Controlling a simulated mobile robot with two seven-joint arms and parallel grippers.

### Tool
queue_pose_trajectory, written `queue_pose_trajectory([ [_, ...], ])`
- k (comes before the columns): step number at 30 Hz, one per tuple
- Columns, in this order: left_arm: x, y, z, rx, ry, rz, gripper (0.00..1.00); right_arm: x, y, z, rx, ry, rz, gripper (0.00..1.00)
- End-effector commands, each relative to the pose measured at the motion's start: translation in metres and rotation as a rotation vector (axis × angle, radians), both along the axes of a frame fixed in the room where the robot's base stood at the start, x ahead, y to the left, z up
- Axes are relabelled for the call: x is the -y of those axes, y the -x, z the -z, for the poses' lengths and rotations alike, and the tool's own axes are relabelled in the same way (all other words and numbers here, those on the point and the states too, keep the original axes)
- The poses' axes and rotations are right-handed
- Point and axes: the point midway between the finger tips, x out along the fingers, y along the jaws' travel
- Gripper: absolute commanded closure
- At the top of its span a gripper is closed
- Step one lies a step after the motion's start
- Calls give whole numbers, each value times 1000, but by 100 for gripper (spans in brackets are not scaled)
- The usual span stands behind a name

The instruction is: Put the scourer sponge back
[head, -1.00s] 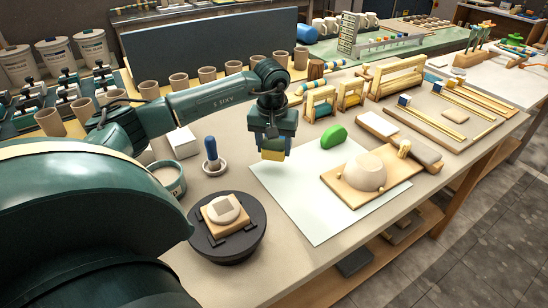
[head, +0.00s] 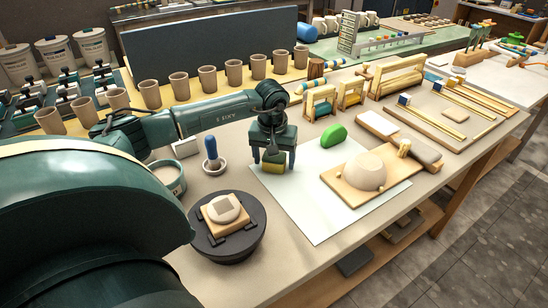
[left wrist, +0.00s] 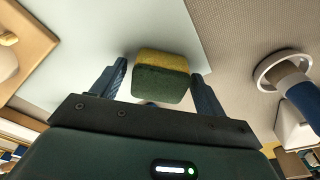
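The scourer sponge (head: 272,166), yellow with a dark green face, is at the upper left corner of the pale sheet (head: 310,215). My left gripper (head: 276,163) is right over it, pointing down. In the left wrist view the sponge (left wrist: 161,76) sits between the two spread fingers (left wrist: 160,82), with a narrow gap on each side. Its green face is toward the camera and its yellow part is farther off. It appears to rest on the sheet, but its underside is hidden. My right gripper is in neither view.
A blue-handled tool (head: 211,150) stands in a white holder left of the gripper. A dark turntable (head: 243,240) is nearer. A green kidney shape (head: 333,136) and a board (head: 345,182) with a bowl lie right. Cups (head: 207,77) line the back.

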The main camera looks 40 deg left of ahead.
Motion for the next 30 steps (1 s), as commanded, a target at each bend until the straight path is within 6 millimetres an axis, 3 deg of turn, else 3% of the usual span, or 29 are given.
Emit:
queue_pose_trajectory([
  [11, 0, 0, -9, 2, 0, 0, 25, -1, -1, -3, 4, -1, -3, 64],
  [24, 5, 9, -95, 5, -1, 0, 25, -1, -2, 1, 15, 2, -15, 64],
  [30, 7, 12, -118, 3, 1, -1, 25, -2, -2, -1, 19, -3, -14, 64],
])
